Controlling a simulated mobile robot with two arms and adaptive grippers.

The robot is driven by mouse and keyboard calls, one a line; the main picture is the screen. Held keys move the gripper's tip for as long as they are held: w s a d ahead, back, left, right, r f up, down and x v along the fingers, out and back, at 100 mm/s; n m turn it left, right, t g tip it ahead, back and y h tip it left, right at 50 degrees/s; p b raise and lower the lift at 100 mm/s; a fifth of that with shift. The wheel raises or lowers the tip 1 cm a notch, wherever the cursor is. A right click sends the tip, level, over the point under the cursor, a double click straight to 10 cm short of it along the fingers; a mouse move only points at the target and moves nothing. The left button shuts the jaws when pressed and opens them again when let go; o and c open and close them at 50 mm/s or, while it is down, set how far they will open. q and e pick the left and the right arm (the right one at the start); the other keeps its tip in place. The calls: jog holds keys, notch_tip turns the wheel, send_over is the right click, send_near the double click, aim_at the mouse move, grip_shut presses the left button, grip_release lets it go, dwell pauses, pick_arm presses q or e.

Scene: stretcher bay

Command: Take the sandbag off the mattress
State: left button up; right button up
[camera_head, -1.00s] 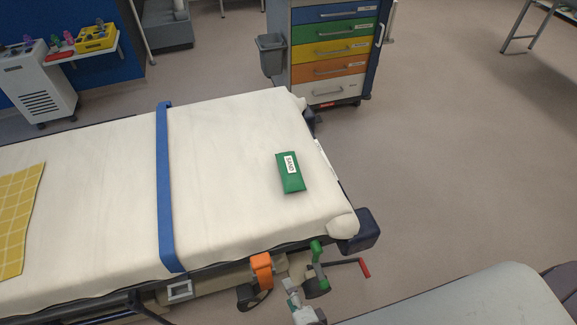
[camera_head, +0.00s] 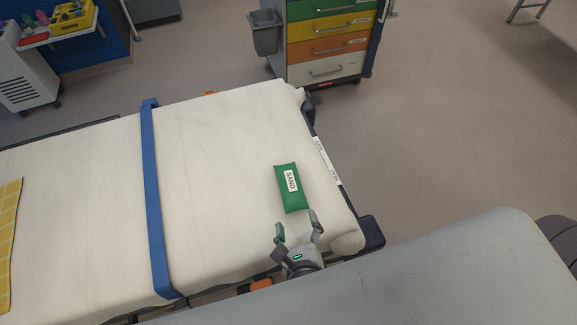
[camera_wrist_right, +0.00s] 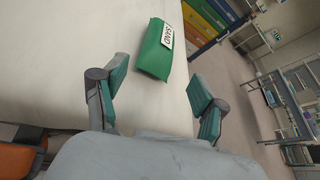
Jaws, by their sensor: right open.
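The green sandbag (camera_head: 287,199) with a white SAND label lies on the white mattress (camera_head: 215,150), near its right end. My right gripper (camera_head: 296,222) is open and empty just in front of the sandbag, over the mattress edge, its fingers pointing toward the bag. In the right wrist view, the sandbag (camera_wrist_right: 152,58) lies beyond the spread fingertips of my right gripper (camera_wrist_right: 160,92), apart from them. My left gripper is not in view.
A blue strap (camera_head: 153,200) crosses the mattress left of the sandbag. A yellow checked cloth (camera_head: 8,240) lies at the far left. A drawer cart (camera_head: 332,45) with a grey bin (camera_head: 265,33) stands behind the stretcher. Open floor (camera_head: 450,130) lies to the right.

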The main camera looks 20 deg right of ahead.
aim_at(292, 196)
jog(key=shift+w, duration=0.4)
jog(key=p+x, duration=0.1)
jog(key=x, duration=0.3)
jog(key=shift+r, duration=0.1)
jog(key=x, duration=0.2)
jog(key=shift+w+d+f+p, duration=0.1)
jog(key=shift+w+f+p, duration=0.15)
jog(key=shift+p, duration=0.15)
jog(key=shift+w+f, duration=0.15)
jog(key=shift+w, duration=0.15)
jog(key=shift+w+d+f+p, duration=0.15)
jog(key=shift+w+p, duration=0.25)
jog(key=shift+w, duration=0.25)
jog(key=x, duration=0.3)
jog(key=shift+w+f+p, duration=0.2)
jog(key=shift+p, duration=0.15)
jog(key=shift+w+f, duration=0.1)
jog(key=shift+w, duration=0.1)
jog(key=shift+s, duration=0.1)
jog(key=shift+c, duration=0.6)
jog(key=c, duration=1)
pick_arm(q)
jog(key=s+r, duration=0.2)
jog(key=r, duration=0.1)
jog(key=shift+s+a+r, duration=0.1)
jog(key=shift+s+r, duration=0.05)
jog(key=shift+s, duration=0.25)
pick_arm(e)
jog(key=shift+c, duration=1.1)
